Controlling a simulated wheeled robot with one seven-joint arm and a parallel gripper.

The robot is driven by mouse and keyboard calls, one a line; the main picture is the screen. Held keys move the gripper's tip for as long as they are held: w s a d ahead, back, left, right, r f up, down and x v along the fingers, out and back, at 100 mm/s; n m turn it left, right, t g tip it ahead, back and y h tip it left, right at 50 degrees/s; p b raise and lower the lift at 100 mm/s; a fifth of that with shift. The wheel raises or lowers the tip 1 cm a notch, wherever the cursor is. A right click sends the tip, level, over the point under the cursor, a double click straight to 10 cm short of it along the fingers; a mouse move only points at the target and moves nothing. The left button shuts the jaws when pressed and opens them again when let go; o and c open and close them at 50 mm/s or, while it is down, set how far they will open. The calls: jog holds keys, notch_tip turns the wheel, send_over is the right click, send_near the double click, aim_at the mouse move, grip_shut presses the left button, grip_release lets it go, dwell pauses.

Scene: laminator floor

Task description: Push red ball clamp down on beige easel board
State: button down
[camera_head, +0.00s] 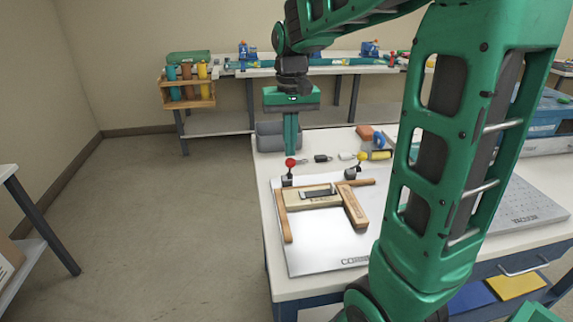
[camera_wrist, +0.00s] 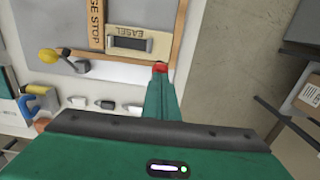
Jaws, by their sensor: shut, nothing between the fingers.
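The red ball clamp (camera_head: 290,163) stands at the back left of the grey fixture plate (camera_head: 310,259), with its red ball raised above its dark base. My gripper (camera_head: 291,150) is shut and empty, pointing down at the red ball. In the wrist view the shut fingers (camera_wrist: 161,82) end at the red ball (camera_wrist: 160,67), which they partly cover; I cannot tell whether they touch it. The beige easel board (camera_head: 314,197) lies flat on the plate inside a wooden frame; it also shows in the wrist view (camera_wrist: 148,44).
A yellow ball clamp (camera_head: 361,157) stands to the right of the red one; it shows in the wrist view too (camera_wrist: 50,56). Small fittings (camera_head: 321,158) and a grey bin (camera_head: 272,136) sit behind. A wooden stop bar (camera_head: 353,206) borders the board. Floor left of the table is clear.

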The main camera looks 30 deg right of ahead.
aim_at(291, 160)
jog(key=shift+f, duration=0.35)
dwell(0.3)
jog(key=shift+s+a+f, duration=0.2)
jog(key=shift+s+f, duration=0.7)
jog(key=shift+f, duration=0.05)
jog(key=shift+w+f, duration=0.2)
jog(key=shift+f, duration=0.05)
jog(key=shift+w, duration=0.1)
jog(key=shift+a+r, duration=0.1)
jog(key=shift+r, duration=4)
